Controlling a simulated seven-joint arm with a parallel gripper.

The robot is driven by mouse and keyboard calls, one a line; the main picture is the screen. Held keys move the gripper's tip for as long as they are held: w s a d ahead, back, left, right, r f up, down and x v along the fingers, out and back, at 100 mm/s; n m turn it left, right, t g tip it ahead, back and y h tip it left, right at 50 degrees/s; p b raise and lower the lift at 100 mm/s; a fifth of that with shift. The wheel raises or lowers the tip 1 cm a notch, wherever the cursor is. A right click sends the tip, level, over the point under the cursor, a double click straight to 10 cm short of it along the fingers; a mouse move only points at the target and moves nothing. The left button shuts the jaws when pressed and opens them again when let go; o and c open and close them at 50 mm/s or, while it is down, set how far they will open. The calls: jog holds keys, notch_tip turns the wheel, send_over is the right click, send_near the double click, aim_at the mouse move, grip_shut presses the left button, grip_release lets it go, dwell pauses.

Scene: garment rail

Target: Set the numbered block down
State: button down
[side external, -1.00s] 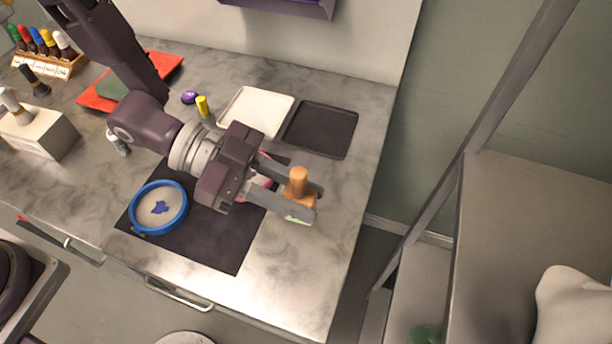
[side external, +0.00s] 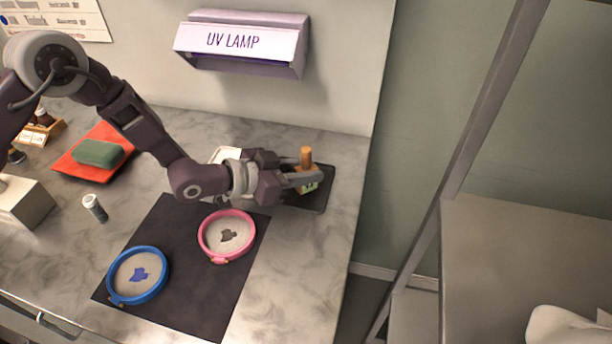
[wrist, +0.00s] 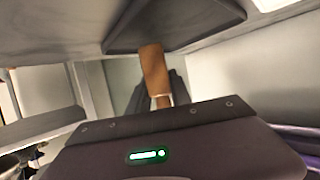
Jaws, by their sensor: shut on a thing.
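The numbered block (side external: 306,158) has an upright orange-brown wooden handle over a small block with a pale green part. No number is readable on it. My gripper (side external: 308,177) is shut on it, with the fingers at the block below the handle. The block is over the black tray (side external: 322,205) at the back right of the counter; I cannot tell whether it touches the tray. In the wrist view the handle (wrist: 154,72) stands beyond the gripper body, and the block's lower part is hidden.
A white tray (side external: 222,154) is partly hidden behind my arm. A pink hoop (side external: 204,244) and a blue hoop (side external: 112,284) lie on a dark mat (side external: 190,300). A UV lamp (side external: 240,42) hangs on the wall above. The counter's right edge is close to the black tray.

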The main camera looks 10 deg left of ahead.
jog(key=shift+f, duration=0.6)
jog(key=shift+f, duration=0.15)
jog(key=c, duration=1.2)
grip_release()
jog(key=shift+o, duration=0.2)
jog(key=shift+r, duration=0.2)
jog(key=v, duration=1.2)
